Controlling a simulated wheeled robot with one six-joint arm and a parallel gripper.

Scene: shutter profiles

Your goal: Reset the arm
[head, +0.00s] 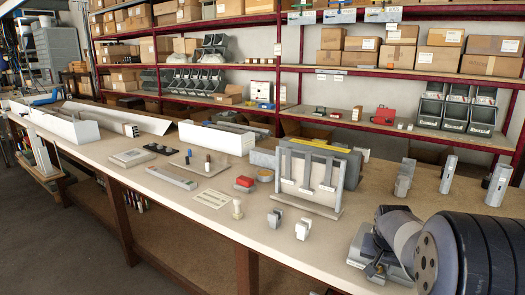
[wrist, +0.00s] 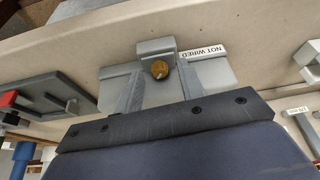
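My gripper (wrist: 160,85) shows in the wrist view as a dark bar with two grey fingers. The fingers are apart, with a gap on both sides of a brass-coloured round knob (wrist: 160,69), and I see nothing held between them. The knob is on a grey block (wrist: 155,48) with a flat grey plate behind it, on the beige bench. In the head view my dark, rounded arm (head: 470,255) fills the lower right corner. The gripper's fingers cannot be made out clearly there.
Loaded shelves (head: 345,72) stand behind. Bench front has some clear room.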

